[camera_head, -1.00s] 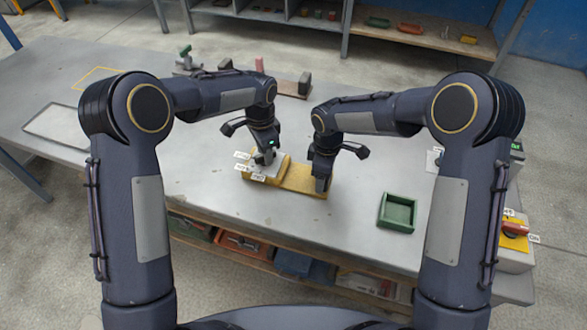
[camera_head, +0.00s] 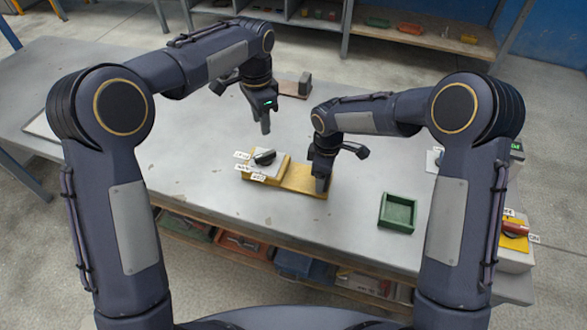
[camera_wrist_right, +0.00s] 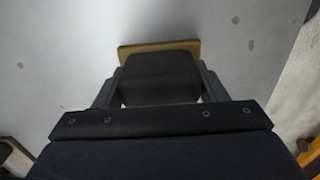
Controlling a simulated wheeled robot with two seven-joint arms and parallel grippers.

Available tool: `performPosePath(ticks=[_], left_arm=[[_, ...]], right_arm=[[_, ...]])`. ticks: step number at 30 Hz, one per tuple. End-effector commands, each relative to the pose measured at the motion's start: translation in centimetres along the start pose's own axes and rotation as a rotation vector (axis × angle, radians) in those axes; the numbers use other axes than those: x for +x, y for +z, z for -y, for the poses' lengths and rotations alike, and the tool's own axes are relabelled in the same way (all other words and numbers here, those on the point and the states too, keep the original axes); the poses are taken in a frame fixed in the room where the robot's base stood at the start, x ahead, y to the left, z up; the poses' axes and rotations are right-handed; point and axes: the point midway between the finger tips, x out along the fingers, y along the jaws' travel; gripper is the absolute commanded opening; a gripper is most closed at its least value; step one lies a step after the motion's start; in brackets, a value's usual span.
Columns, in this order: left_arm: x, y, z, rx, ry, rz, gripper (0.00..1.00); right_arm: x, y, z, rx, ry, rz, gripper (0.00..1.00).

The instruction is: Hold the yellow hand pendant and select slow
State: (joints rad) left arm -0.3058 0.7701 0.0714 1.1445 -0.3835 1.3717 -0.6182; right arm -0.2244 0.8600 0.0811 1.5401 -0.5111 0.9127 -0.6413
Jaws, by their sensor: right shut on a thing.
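The yellow hand pendant (camera_head: 300,180) lies on the grey table in the head view. A pale raised plate on its left part carries a black selector knob (camera_head: 265,157). Several small white labels sit around the knob's left side, too small to read, and I cannot tell which one it points at. My right gripper (camera_head: 321,184) is shut on the pendant's right end; in the right wrist view a dark block (camera_wrist_right: 160,78) sits between its fingers, with a yellow edge (camera_wrist_right: 160,47) beyond. My left gripper (camera_head: 265,128) is above and behind the knob, apart from it; its fingers overlap in view.
A green tray (camera_head: 397,212) stands on the table to the right of the pendant. A box with a red switch on a yellow plate (camera_head: 515,229) is at the right edge. A dark grey block (camera_head: 305,83) on a brown base stands behind.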

Motion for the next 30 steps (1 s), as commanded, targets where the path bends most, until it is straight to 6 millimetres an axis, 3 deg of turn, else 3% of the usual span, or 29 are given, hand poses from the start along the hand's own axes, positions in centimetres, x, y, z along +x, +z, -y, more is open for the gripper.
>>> performPosePath(ticks=[7, 8, 13, 23, 30], left_arm=[[0.0, 0.0, 0.0, 0.000, 0.000, 0.000, 0.36], [0.0, 0.0, 0.0, 0.000, 0.000, 0.000, 0.36], [0.1, 0.0, 0.0, 0.000, 0.000, 0.000, 0.36], [0.1, 0.0, 0.0, 0.000, 0.000, 0.000, 0.36], [0.1, 0.0, 0.0, 0.000, 0.000, 0.000, 0.36]], right_arm=[[0.0, 0.0, 0.0, 0.000, 0.001, -0.001, 0.29], [0.0, 0.0, 0.0, 0.000, 0.001, -0.001, 0.68], [0.0, 0.0, 0.0, 0.000, 0.001, -0.001, 0.90], [-0.3, 0.0, 0.0, 0.000, 0.001, -0.001, 0.91], [-4.1, -0.1, -0.1, 0.002, 0.005, -0.004, 0.91]])
